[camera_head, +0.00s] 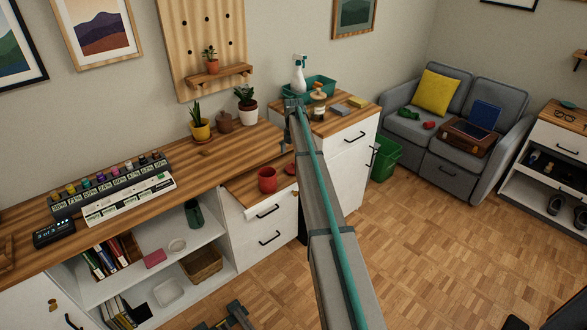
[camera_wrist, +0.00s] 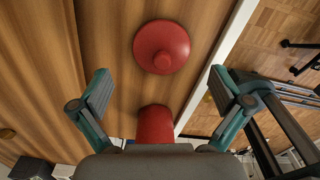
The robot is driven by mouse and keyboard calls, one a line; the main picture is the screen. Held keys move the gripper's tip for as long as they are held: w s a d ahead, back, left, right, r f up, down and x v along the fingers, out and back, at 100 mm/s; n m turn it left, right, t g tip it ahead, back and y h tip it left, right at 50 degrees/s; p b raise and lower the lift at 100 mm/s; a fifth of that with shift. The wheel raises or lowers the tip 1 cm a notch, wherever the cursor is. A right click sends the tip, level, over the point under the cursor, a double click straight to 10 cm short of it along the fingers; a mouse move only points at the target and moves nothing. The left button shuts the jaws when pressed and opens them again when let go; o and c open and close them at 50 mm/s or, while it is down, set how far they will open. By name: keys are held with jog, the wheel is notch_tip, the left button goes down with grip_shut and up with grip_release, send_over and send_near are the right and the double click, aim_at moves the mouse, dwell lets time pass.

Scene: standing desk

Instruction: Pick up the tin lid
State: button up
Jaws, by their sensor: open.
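The red tin lid (camera_wrist: 162,47), round with a small knob on top, lies flat on the wood surface in the upper middle of the wrist view. In the head view the lid (camera_head: 291,169) is partly hidden by my arm. A red tin (camera_wrist: 155,124) shows lower in the wrist view, partly hidden by my gripper's body; in the head view the tin (camera_head: 267,179) stands left of the lid. My gripper (camera_wrist: 160,82) is open and empty above the surface, its fingers wide apart. The lid is apart from both fingers, ahead of them.
The lower wood top (camera_head: 238,183) holding tin and lid sits beside the higher long desk (camera_head: 150,185). A cabinet (camera_head: 345,135) with a teal bin (camera_head: 322,86), spray bottle (camera_head: 299,72) and jar (camera_head: 318,102) stands behind. A green bin (camera_head: 385,158) is on the floor.

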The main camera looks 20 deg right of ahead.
aim_at(293, 165)
jog(key=shift+s+a+f+p, duration=0.1)
jog(key=shift+f+p, duration=0.4)
jog(key=shift+f, duration=0.85)
jog(key=shift+s+a+f+p, duration=0.1)
jog(key=shift+f+p, duration=0.4)
jog(key=shift+f, duration=0.85)
jog(key=c, duration=1)
